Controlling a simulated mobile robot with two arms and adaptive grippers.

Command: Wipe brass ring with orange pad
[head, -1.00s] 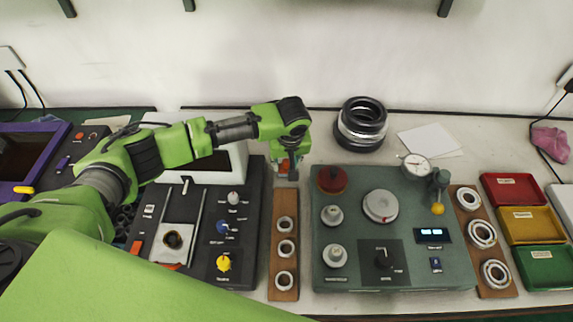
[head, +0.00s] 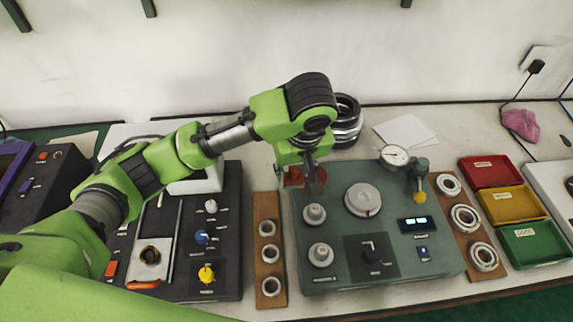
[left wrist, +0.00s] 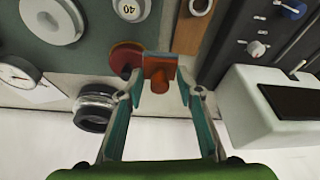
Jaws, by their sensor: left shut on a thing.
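My left gripper (head: 304,180) is shut on the orange pad (left wrist: 160,72), which sits between its teal fingertips in the left wrist view. A bit of the pad (head: 292,177) shows beside the fingers in the head view. The gripper is over the upper left corner of the grey-green panel (head: 340,278), partly hiding a dark red disc there; this disc (left wrist: 126,57) shows beside the pad in the left wrist view. The brass ring (head: 150,256) lies on a light plate of the black device at the left, well away from the gripper. My right gripper is not in view.
A wooden strip (head: 266,208) with silver rings lies left of the panel, and another (head: 473,238) lies right of it. Dark and silver rings (head: 347,122) are stacked behind my gripper. A dial gauge (head: 394,157) rises from the panel. Red, yellow and green trays (head: 535,243) stand at the right.

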